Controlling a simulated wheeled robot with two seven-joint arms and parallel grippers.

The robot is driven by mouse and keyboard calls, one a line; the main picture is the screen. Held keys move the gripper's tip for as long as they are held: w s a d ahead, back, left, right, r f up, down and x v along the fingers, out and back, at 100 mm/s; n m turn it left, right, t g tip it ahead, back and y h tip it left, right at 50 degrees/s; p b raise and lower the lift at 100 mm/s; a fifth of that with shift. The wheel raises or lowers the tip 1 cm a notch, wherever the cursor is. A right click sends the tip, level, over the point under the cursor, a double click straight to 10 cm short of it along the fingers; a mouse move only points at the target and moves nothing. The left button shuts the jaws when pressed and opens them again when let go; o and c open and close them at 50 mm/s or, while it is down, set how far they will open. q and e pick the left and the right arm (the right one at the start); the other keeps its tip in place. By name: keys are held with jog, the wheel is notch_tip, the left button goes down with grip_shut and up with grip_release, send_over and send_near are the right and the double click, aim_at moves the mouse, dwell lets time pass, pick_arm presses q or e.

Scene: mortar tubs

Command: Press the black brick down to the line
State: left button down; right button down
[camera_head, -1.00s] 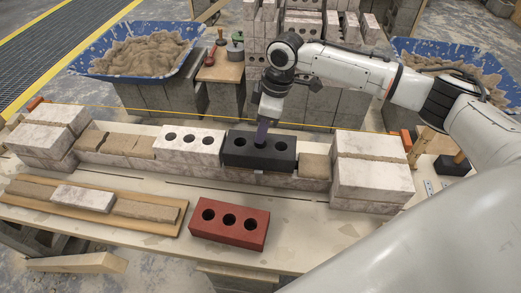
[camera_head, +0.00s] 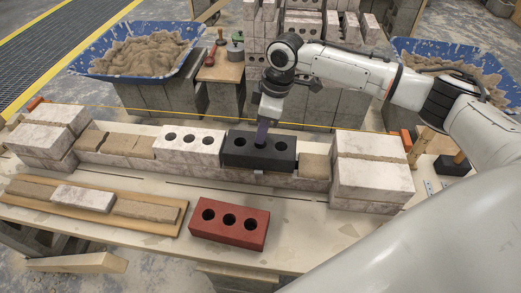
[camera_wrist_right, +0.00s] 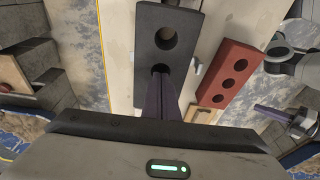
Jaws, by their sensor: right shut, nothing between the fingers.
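The black brick (camera_head: 247,155) lies in the top course of the wall, between the white holed brick (camera_head: 190,141) and a bare mortar bed (camera_head: 314,166). A yellow line (camera_head: 325,128) runs taut along the wall, just behind the black brick. My right gripper (camera_head: 262,144) is shut and empty, pointing down with its fingertips at the brick's middle hole. In the right wrist view its purple fingers (camera_wrist_right: 161,72) meet the black brick (camera_wrist_right: 148,18) there; I cannot tell how firmly they touch. My left gripper (camera_wrist_right: 262,110) seems to show at the right of the wrist view, its jaws unclear.
A red holed brick (camera_head: 229,224) lies on the table in front. A wooden board (camera_head: 163,222) with mortar and a pale brick is at front left. Stacked end blocks (camera_head: 372,178) stand at right. Blue mortar tubs (camera_head: 178,68) are behind.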

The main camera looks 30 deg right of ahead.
jog(key=shift+f, duration=0.45)
jog(key=shift+s+f+p, duration=0.25)
jog(key=shift+f+p, duration=0.4)
jog(key=shift+p, duration=0.65)
dwell(4.1)
notch_tip(320, 180, up, 3)
jog(key=p, duration=0.3)
jog(key=shift+w+r, duration=0.15)
jog(key=shift+r+p, duration=0.5)
jog(key=shift+r, duration=0.55)
